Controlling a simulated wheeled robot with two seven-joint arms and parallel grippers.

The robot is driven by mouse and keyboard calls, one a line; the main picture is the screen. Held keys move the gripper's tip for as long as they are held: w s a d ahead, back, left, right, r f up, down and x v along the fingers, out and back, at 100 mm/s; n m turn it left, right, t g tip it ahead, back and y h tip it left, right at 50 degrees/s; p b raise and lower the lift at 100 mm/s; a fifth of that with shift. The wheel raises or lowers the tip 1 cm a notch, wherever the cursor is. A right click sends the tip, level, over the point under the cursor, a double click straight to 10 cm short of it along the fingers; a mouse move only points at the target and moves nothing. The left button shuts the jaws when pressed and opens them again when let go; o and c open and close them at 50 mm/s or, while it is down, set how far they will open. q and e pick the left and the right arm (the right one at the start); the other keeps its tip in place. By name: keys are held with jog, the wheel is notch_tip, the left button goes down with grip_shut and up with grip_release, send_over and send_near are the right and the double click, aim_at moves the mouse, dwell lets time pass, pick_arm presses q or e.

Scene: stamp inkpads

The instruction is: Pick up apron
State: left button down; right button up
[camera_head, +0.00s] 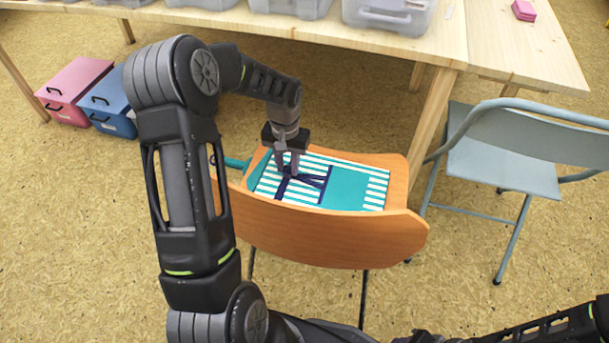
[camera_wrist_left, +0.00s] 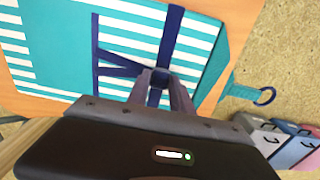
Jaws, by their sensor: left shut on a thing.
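The apron (camera_head: 347,187) is teal with white stripes and dark blue straps. It lies folded flat on the seat of an orange wooden chair (camera_head: 320,236). A teal strap with a ring sticks out past the seat's left edge. My left gripper (camera_head: 288,172) points down at the apron's strap area and is shut on the apron. In the left wrist view the fingers (camera_wrist_left: 160,90) close on a dark blue strap of the apron (camera_wrist_left: 60,45). My right gripper is not in view; only part of my right arm shows at the lower right.
A wooden table (camera_head: 330,48) with grey bins (camera_head: 390,14) stands behind the chair. A grey-blue folding chair (camera_head: 505,165) is at the right. Pink (camera_head: 75,90) and blue (camera_head: 107,103) boxes sit on the floor at the left. The floor in front is clear.

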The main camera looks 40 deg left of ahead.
aim_at(288, 168)
pick_arm(q)
notch_tip(288, 168, up, 10)
jog(key=p, duration=0.2)
jog(key=shift+p, duration=0.35)
jog(key=shift+r, duration=0.1)
dwell(1.1)
jog(key=d+r+m+p, duration=0.1)
jog(key=d+r+p, duration=0.3)
jog(key=d+p, duration=0.6)
jog(key=w+d+r+m+p, duration=0.1)
jog(key=d+r+p, duration=0.4)
jog(key=d+p, duration=0.5)
jog(key=shift+w+d+m+p, duration=0.15)
jog(key=shift+d+m+p, duration=0.1)
jog(key=shift+m+p, duration=0.45)
jog(key=shift+r, duration=0.2)
